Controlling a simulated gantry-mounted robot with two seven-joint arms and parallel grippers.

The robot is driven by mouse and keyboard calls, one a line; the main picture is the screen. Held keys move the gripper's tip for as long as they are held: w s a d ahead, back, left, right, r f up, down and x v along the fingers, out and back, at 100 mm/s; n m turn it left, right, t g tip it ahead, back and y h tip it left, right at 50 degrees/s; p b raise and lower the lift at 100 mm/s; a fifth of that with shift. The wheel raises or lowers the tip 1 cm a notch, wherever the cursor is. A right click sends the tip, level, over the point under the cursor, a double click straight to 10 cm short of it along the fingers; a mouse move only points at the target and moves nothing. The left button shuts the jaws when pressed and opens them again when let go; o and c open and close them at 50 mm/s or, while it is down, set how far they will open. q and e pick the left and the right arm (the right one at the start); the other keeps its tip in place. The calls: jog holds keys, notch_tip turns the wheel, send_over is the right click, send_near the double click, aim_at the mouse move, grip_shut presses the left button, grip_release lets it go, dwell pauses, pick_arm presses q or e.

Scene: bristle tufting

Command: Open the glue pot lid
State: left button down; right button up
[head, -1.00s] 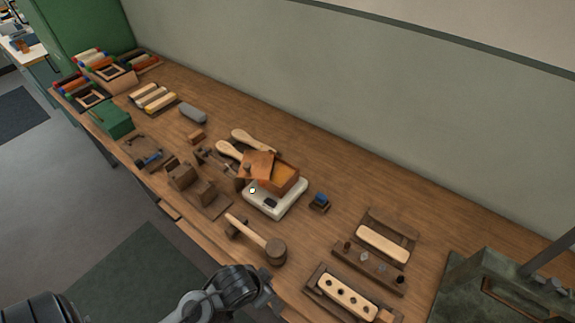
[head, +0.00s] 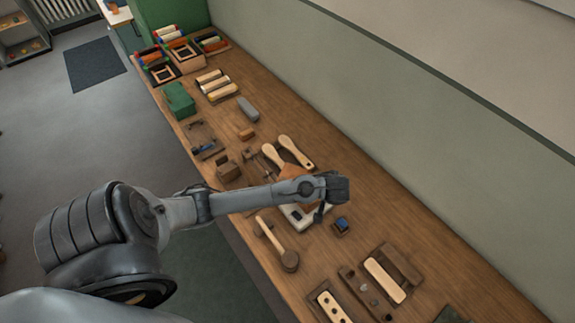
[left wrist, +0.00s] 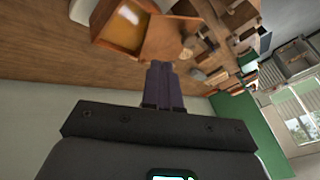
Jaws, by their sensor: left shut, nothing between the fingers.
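The glue pot is a copper box with amber glue (left wrist: 122,24) inside, in the left wrist view. Its copper lid (left wrist: 168,40) is swung out to one side, so the glue is exposed. In the head view my left arm hides most of the pot; a copper part (head: 292,171), which looks like the lid, shows above the arm. The white heater plate (head: 294,216) shows below it. My left gripper (left wrist: 161,66) is shut and empty, its fingertips close to the lid's edge; I cannot tell if they touch. The gripper (head: 322,213) is over the pot's right side in the head view.
Two wooden brush handles (head: 295,152) lie behind the pot. A wooden mallet (head: 276,244) lies in front, and a small blue-topped block (head: 341,226) stands to the right. A slotted holder with a pale brush block (head: 385,280) is further right. Bare bench lies toward the wall.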

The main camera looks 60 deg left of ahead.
pick_arm(q)
jog(key=x, duration=0.9)
jog(key=shift+a+f, duration=0.15)
jog(key=shift+a, duration=0.15)
jog(key=shift+s+a+f+p, duration=0.25)
jog(key=shift+s+a+p, duration=0.55)
jog(key=shift+a, duration=0.4)
jog(key=shift+s+a+f, duration=0.15)
jog(key=shift+s+a, duration=0.25)
pick_arm(e)
jog(key=shift+d+r, duration=0.2)
jog(key=shift+r, duration=0.3)
jog(key=shift+d+r, duration=0.2)
jog(key=shift+r, duration=0.3)
pick_arm(q)
jog(key=shift+a, duration=0.1)
